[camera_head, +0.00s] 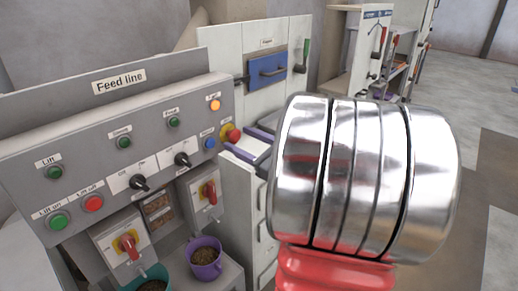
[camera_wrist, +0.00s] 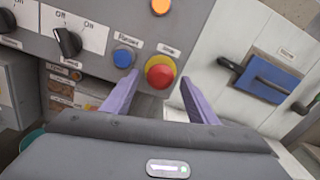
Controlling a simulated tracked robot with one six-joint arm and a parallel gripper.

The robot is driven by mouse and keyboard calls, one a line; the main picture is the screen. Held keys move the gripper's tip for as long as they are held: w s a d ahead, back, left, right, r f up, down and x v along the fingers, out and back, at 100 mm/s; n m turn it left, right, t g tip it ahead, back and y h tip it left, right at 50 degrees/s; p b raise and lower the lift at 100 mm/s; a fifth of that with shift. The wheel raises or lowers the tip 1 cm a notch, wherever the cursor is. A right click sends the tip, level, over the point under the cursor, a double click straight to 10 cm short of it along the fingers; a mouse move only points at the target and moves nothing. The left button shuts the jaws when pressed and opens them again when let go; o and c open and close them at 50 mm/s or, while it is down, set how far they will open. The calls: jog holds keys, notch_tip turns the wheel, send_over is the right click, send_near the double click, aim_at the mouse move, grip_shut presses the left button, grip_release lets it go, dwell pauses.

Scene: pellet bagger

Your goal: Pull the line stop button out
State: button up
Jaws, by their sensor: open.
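The line stop button is a red mushroom head (camera_wrist: 158,76) on a yellow round base, at the right end of the grey Feed line panel. It also shows in the head view (camera_head: 234,135), just left of my gripper's purple fingers. My gripper (camera_wrist: 160,82) is open and empty. In the wrist view one finger lies left of the button and one right, with gaps on both sides. I cannot tell how far the fingertips are from the panel. My silver and red arm link covers the right middle of the head view.
A blue button (camera_wrist: 123,57) sits just left of the stop button, and an orange lamp (camera_wrist: 161,6) above it. A white cabinet with a blue handle plate (camera_head: 267,70) stands close on the right. Purple (camera_head: 205,259) and teal pellet buckets stand below the panel.

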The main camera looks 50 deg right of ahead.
jog(key=s, duration=1.3)
jog(key=shift+s+d, duration=0.15)
jog(key=shift+s, duration=0.15)
jog(key=shift+w, duration=0.1)
dwell(0.3)
